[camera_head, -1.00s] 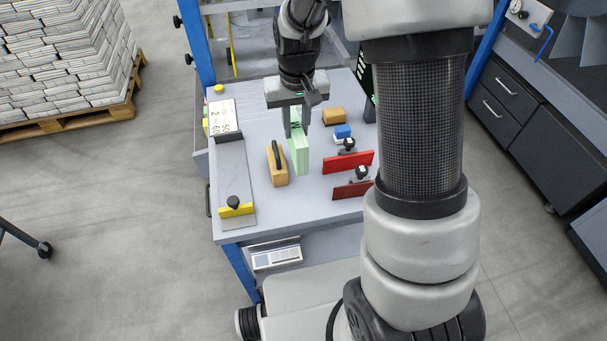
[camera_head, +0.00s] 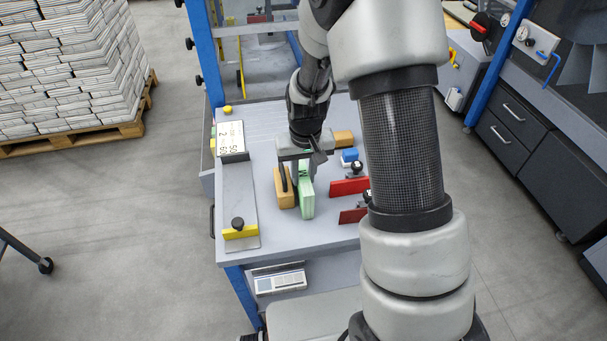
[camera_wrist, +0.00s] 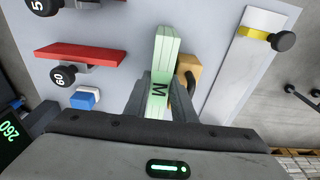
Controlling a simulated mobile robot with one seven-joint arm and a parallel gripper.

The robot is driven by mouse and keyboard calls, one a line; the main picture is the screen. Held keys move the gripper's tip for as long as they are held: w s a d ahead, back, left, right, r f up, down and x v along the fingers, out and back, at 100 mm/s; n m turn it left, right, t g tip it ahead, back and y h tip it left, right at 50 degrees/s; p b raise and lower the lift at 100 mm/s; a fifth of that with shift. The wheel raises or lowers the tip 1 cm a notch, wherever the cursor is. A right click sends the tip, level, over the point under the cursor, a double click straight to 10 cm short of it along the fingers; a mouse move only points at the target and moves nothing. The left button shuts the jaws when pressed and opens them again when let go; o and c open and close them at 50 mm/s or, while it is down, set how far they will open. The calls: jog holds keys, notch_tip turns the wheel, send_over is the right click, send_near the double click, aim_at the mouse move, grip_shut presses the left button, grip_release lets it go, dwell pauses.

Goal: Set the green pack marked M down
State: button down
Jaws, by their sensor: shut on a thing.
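The green pack marked M (camera_head: 307,196) is upright in my gripper (camera_head: 300,172), over the middle of the grey table (camera_head: 285,232). In the wrist view the pack (camera_wrist: 163,62) shows its dark M near my fingers (camera_wrist: 152,95), which are shut on it. The pack stands close beside a tan block with a dark handle (camera_head: 284,190), also in the wrist view (camera_wrist: 188,68). I cannot tell whether the pack's underside touches the table.
Red plates with black knobs (camera_head: 349,187) stand to the right, near a blue-and-white block (camera_head: 349,155) and an orange-brown block (camera_head: 343,138). A grey rail with a yellow stop (camera_head: 240,232) lies left. The table front is clear.

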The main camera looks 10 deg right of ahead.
jog(key=shift+f, duration=0.2)
jog(key=c, duration=1.5)
grip_release()
jog(key=shift+r, duration=0.15)
